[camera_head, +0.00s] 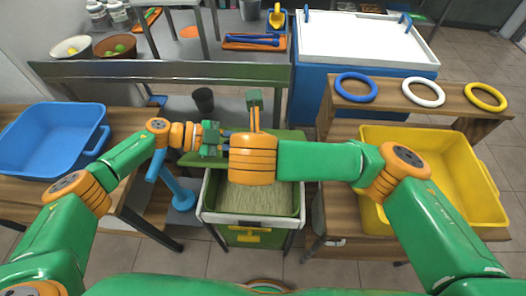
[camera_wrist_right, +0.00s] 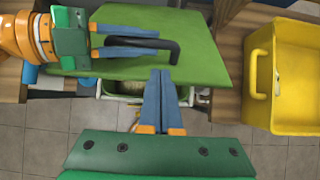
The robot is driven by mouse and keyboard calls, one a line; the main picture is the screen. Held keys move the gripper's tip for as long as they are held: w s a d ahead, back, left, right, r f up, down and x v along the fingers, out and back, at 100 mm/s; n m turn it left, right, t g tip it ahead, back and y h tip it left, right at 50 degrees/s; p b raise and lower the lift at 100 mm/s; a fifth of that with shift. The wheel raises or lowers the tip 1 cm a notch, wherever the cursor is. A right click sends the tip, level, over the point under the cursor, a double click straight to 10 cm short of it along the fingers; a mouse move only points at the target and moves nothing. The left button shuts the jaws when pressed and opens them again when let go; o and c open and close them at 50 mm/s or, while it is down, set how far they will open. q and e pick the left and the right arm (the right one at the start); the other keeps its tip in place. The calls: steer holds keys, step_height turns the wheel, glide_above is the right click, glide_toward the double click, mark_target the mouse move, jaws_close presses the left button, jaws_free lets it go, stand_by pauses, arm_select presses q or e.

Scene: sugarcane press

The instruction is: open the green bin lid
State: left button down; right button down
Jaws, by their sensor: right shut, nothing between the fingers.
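The green bin (camera_head: 253,236) stands low at the middle of the head view, with pale fibrous stuff inside its open front. Its green lid (camera_head: 193,160) lies behind and above the opening, raised and tilted. In the right wrist view the lid (camera_wrist_right: 200,68) has a black handle (camera_wrist_right: 150,43). My left gripper (camera_wrist_right: 142,41) reaches the handle from the left, one blue finger on each side; whether they press on it is unclear. My right gripper (camera_wrist_right: 165,73) is shut and empty, its fingertips overlapping the lid's near edge in view. My right arm hides its fingers in the head view.
A yellow tub (camera_head: 375,215) stands on the wooden table at right, below a shelf with three rings (camera_head: 423,92). A blue tub (camera_head: 50,135) is at left. A blue stand (camera_head: 178,190) is left of the bin. Bare floor shows in front.

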steer(key=x, duration=0.6)
steer(key=shift+w+d+f, duration=0.15)
steer(key=shift+w+f, duration=0.05)
steer(key=shift+f, duration=0.2)
steer(key=shift+r, duration=0.1)
steer(key=shift+w+r, duration=0.8)
arm_select(q)
steer(key=c, duration=1)
jaws_free()
steer(key=shift+c, duration=0.2)
arm_select(e)
steer(key=shift+f, duration=0.1)
